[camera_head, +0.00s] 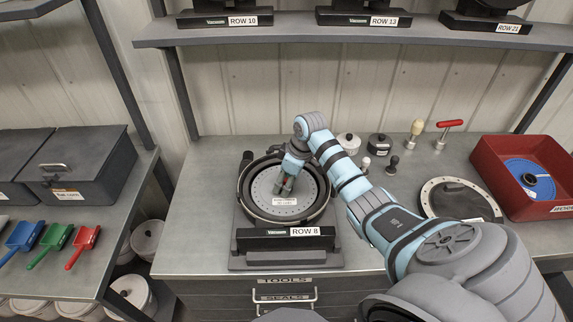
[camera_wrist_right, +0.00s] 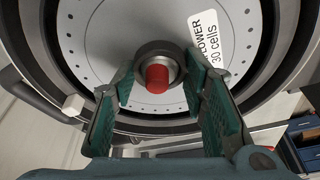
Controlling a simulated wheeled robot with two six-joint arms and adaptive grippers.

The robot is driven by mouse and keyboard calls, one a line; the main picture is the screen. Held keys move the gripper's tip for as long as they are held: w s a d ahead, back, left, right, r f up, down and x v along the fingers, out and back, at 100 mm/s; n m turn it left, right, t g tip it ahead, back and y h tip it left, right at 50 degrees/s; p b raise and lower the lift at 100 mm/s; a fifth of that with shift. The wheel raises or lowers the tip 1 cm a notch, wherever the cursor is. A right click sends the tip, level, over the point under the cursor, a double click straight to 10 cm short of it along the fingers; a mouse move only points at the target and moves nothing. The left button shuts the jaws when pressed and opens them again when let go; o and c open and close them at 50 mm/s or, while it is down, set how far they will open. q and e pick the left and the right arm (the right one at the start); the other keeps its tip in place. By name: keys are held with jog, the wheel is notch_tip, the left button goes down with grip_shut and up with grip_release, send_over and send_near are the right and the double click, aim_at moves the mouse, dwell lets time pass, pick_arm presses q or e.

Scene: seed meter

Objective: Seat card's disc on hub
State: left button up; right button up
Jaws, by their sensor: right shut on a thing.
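A light grey seed disc (camera_head: 263,192) with a ring of small holes lies inside the black round housing of the ROW 8 meter (camera_head: 290,240). In the right wrist view the disc (camera_wrist_right: 98,38) fills the top, with a white label (camera_wrist_right: 210,38) that reads "LOWER" and "30 cells". My right gripper (camera_head: 286,183) is shut on the disc's dark central collar (camera_wrist_right: 146,52), one finger on each side. The red end of the hub (camera_wrist_right: 157,79) shows through the collar. I cannot tell whether the disc sits flush. No card is clearly seen. My left gripper is out of view.
Small canisters and handled tools stand behind my right arm. More meters are on the upper shelf (camera_head: 300,36). Coloured scoops lie on the left bench.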

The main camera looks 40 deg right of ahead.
dwell(0.4)
jog(key=o, duration=1.2)
jog(key=shift+c, duration=0.4)
jog(key=shift+c, duration=1.2)
jog(key=shift+c, duration=1.3)
jog(key=shift+o, duration=1.3)
